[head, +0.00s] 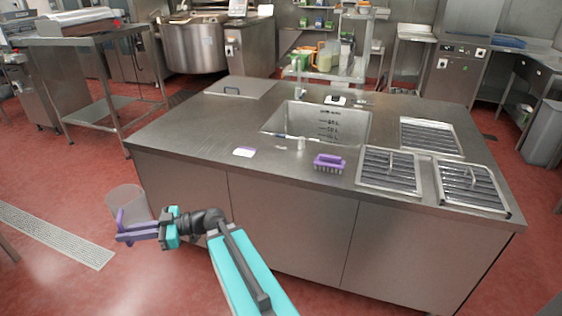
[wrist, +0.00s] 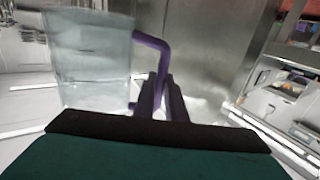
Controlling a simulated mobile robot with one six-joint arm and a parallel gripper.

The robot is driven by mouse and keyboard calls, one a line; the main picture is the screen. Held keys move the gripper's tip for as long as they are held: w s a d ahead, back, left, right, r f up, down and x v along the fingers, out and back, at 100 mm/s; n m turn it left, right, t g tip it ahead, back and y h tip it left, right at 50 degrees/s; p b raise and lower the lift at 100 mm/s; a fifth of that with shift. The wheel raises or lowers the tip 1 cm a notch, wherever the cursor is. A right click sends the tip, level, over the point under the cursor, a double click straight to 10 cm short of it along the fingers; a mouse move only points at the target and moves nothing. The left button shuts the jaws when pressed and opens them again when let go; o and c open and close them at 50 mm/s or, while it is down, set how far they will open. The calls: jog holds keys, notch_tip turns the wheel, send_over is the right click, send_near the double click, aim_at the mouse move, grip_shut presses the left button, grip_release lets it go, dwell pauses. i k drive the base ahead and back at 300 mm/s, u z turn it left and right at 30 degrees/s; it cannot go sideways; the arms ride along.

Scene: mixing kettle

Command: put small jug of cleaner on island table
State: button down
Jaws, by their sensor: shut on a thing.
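The small jug (head: 125,200) is clear and see-through with a purple handle. My gripper (head: 158,231) is shut on the purple handle and holds the jug in the air over the red floor, left of the island table's front left corner. In the wrist view the jug (wrist: 88,60) is at the upper left and its purple handle (wrist: 152,42) runs down to the jaws (wrist: 160,98). The island table (head: 185,135) has a steel top and stands ahead and to the right of the jug. The jug is below the height of the table top.
The island top holds a sink (head: 320,122), a purple brush (head: 329,163), a white-and-purple item (head: 244,152) and several slatted grates (head: 390,170). Its left front part is bare. A steel side table (head: 85,40) stands at the back left. A floor drain (head: 50,235) lies at left.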

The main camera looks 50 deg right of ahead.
aim_at(181, 138)
jog(key=z, duration=0.05)
jog(key=k, duration=0.1)
jog(key=u, duration=0.35)
jog(key=i, duration=1.35)
jog(key=z, duration=0.05)
